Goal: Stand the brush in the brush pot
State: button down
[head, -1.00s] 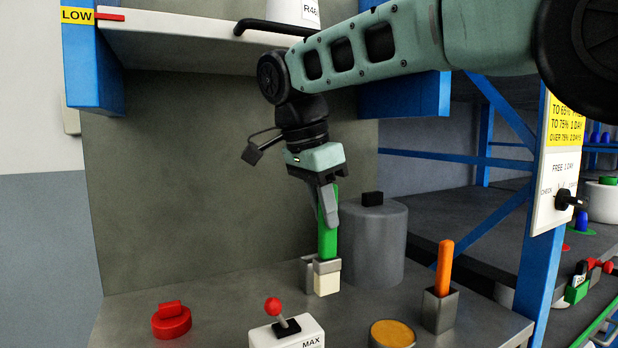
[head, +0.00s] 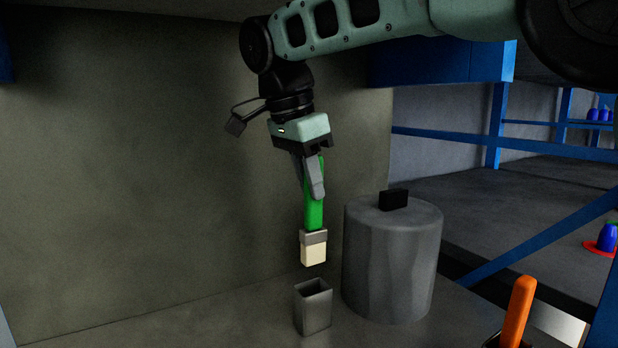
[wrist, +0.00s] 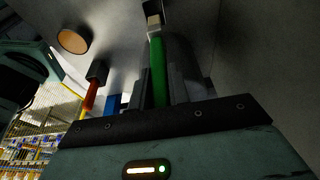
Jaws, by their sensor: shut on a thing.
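The brush has a green handle (head: 314,207), a grey metal band and pale bristles. It hangs bristles down, nearly upright. My gripper (head: 314,190) is shut on the upper part of the handle. The brush pot (head: 313,308), a small open grey square box, stands on the table just below the bristles. A gap shows between the bristles and the pot's rim. In the wrist view the green brush (wrist: 158,70) runs out from between my fingers, its bristle end by the pot (wrist: 151,8).
A big grey cylinder (head: 388,265) with a black block (head: 393,199) on top stands right of the pot. An orange handle (head: 518,312) rises at the lower right. A grey wall is behind; table left of the pot is clear.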

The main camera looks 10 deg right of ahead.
jog(key=shift+r+p, duration=0.15)
jog(key=shift+p, duration=0.25)
jog(key=shift+f+b, duration=1.1)
jog(key=shift+f, duration=0.85)
